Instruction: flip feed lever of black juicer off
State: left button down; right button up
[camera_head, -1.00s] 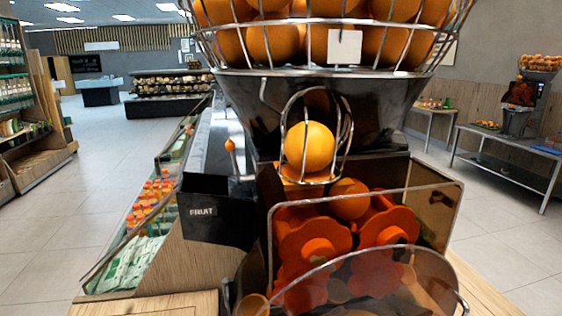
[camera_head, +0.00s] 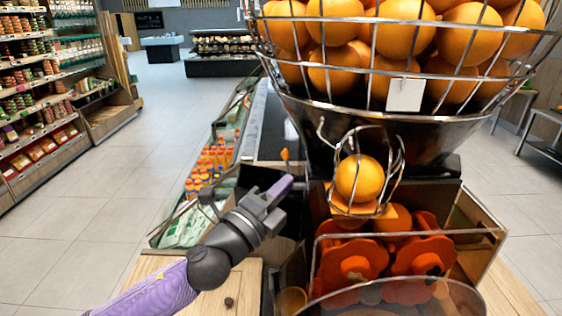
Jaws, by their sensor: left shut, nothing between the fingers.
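The black juicer (camera_head: 430,135) stands at centre right under a wire basket heaped with oranges. Its feed lever (camera_head: 285,155) shows as a small orange knob on the juicer's left side. The lever's stem is mostly hidden behind my left gripper. My left gripper (camera_head: 286,186) comes in from the lower left, with its shut fingers pointing up and right. The fingertips appear just below the orange knob in the picture. I cannot tell whether they touch the lever. Nothing shows between them. My right gripper is out of view.
One orange (camera_head: 359,178) sits in the wire feed ring above the red-orange squeezing drums (camera_head: 355,262). A clear cover is in front of the drums. A display with orange-topped bottles (camera_head: 212,160) is behind my left arm. Shelves (camera_head: 40,90) line the far left. Open floor lies between.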

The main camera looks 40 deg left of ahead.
aim_at(285, 158)
pick_arm(q)
jog(key=w+a, duration=0.1)
jog(key=w+a+r, duration=0.1)
jog(key=shift+w+a+r, duration=0.1)
jog(key=shift+w+a, duration=0.3)
jog(key=a+r+n+g+p, duration=0.1)
jog(key=p, duration=0.5)
jog(key=shift+w+r, duration=0.1)
jog(key=shift+w, duration=0.25)
jog(key=shift+n, duration=0.3)
jog(key=shift+f, duration=0.35)
